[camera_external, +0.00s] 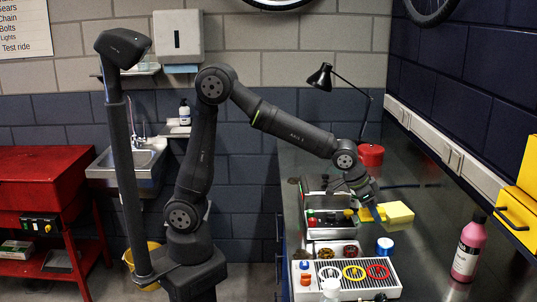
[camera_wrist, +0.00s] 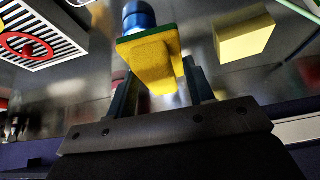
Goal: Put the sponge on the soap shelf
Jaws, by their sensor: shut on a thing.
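The sponge, yellow with a green scouring side, is between the fingers of my gripper (camera_wrist: 158,85) in the wrist view (camera_wrist: 157,60). In the external view, my gripper (camera_external: 370,204) is low over the bench, and a yellow part of the sponge (camera_external: 366,214) shows beside its fingers. I cannot tell whether the sponge touches the bench. The soap shelf (camera_external: 174,131) is a small wall shelf beside the sink, far left of my gripper, with a soap bottle (camera_external: 184,113) on it.
A pale yellow block (camera_external: 397,212) lies right of my gripper, and a blue-and-white roll (camera_external: 385,246) is nearer. Trays of parts (camera_external: 330,229) stand to the left. A pink bottle (camera_external: 468,249), a red tin (camera_external: 371,155) and a lamp (camera_external: 325,76) are also on the bench (camera_external: 425,252).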

